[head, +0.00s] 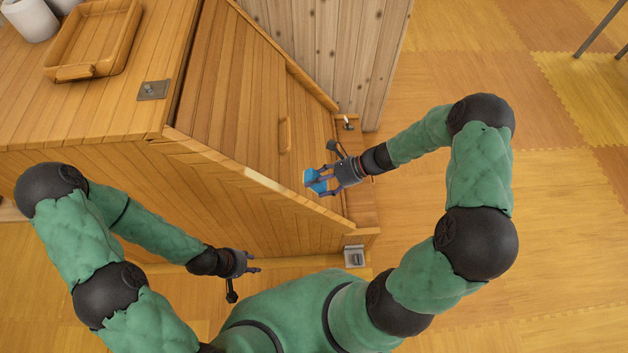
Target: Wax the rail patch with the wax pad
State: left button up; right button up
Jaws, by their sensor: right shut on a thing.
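The wax pad (313,178) is a small blue block. My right gripper (322,181) is shut on it, over the wooden front near the rail (215,157). The rail patch (264,181) looks like a paler strip on the slanting top rail, to the left of the pad. The pad is apart from this pale strip in the picture. I cannot tell whether it touches the rail below it. My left gripper (256,262) is empty, low in front of the wooden side, with its fingers apart.
A wooden tray (80,75) and white cups (30,18) stand on the wooden top at the upper left. A handle (285,135) sticks up from the slanted panel. A plank wall (340,50) rises behind.

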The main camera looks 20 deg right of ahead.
aim_at(290, 196)
jog(key=shift+f, duration=0.1)
jog(key=shift+d+f+b+x, duration=0.15)
jog(key=shift+b+x, duration=0.55)
jog(key=shift+x, duration=0.5)
jog(key=shift+d+f+b+x, duration=0.15)
jog(key=shift+b+x, duration=0.6)
jog(key=shift+x, duration=0.4)
jog(key=shift+d+f+b+x, duration=0.1)
jog(key=shift+f+b+x, duration=0.1)
jog(key=shift+b+x, duration=0.75)
jog(key=shift+x, duration=1.3)
jog(key=shift+s+r, duration=0.1)
jog(key=shift+r, duration=0.05)
